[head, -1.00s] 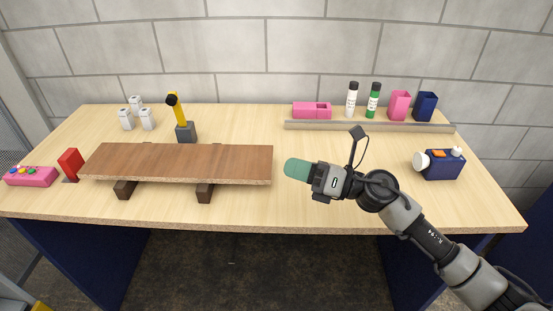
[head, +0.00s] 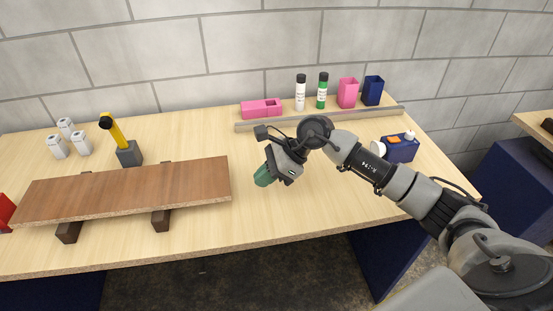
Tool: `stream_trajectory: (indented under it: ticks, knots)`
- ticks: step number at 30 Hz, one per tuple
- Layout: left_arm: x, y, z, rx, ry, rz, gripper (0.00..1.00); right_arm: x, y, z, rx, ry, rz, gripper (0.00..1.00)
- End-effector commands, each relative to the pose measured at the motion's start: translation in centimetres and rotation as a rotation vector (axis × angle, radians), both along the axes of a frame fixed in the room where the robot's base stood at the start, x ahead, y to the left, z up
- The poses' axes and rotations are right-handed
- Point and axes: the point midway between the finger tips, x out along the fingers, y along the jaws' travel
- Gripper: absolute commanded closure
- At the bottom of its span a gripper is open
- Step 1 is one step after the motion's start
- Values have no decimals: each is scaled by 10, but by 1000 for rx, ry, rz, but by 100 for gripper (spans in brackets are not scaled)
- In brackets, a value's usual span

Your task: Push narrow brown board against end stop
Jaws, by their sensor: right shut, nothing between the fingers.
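The narrow brown board (head: 125,190) lies on two dark support blocks (head: 161,219) on the table, at the left of the head view. Its left end is close to a red end stop (head: 5,212), which is cut by the picture's left edge; I cannot tell whether they touch. My right gripper (head: 264,177) is shut and empty. Its green fingertips are to the right of the board's right end, apart from it and pointing down-left. My left gripper is not in view.
A grey rail (head: 320,118) runs along the back right, with a pink box (head: 261,108), two bottles and two cups behind it. A blue device (head: 400,148) stands at right, behind my arm. A yellow-and-black tool (head: 119,137) and white pieces (head: 74,137) stand behind the board.

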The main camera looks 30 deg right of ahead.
Motion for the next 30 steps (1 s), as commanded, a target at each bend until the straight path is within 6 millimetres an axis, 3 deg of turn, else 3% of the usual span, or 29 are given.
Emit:
stream_trajectory:
  ticks: [3, 9, 13, 25, 30]
  knots:
    - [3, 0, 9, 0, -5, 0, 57, 4, 18, -15, 4, 2, 1, 100]
    - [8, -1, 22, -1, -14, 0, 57, 13, 44, -13, 3, 0, 1, 100]
    - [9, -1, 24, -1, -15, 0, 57, 15, 51, -14, 1, 0, 0, 100]
    - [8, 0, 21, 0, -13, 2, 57, 16, 55, -16, 2, -1, -1, 100]
    - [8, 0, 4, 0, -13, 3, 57, 24, 84, -19, 3, -6, 4, 100]
